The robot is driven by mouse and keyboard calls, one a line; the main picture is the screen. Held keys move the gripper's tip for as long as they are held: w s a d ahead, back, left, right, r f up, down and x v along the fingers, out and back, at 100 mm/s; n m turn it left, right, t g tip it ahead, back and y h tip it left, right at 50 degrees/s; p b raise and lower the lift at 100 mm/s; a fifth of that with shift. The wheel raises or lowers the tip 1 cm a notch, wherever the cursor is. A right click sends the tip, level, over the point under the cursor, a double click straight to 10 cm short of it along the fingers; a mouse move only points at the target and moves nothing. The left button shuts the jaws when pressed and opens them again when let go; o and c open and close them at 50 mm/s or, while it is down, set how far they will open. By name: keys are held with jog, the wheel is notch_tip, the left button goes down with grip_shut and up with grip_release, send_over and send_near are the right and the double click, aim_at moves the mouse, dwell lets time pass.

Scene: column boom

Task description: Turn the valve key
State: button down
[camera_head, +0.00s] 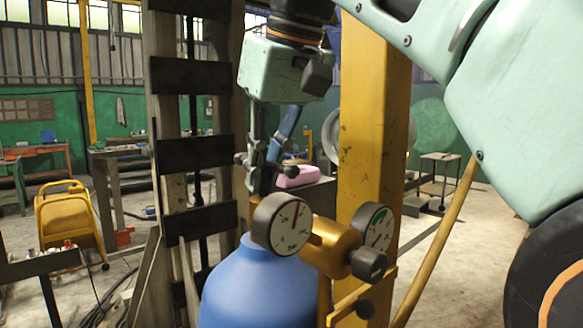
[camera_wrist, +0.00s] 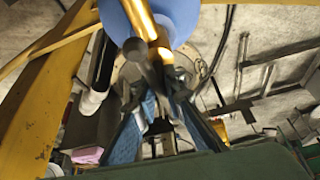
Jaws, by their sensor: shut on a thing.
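A white-faced gauge (camera_head: 281,225) and a brass regulator (camera_head: 332,245) with a second gauge (camera_head: 375,228) and a black knob (camera_head: 368,265) sit close in front. A yellow post (camera_head: 365,120) stands right and a dark slatted upright frame (camera_head: 195,155) left. A pink object (camera_head: 301,176) lies behind.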

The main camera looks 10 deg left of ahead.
aim_at(270, 163)
jog(key=shift+r+m+p, duration=0.15)
jog(key=shift+m+p, duration=0.3)
jog(key=shift+m, duration=0.05)
jog(key=c, duration=2)
grip_release()
jog(key=shift+d, duration=0.1)
jog(key=v, duration=0.5)
jog(key=shift+v, duration=1.05)
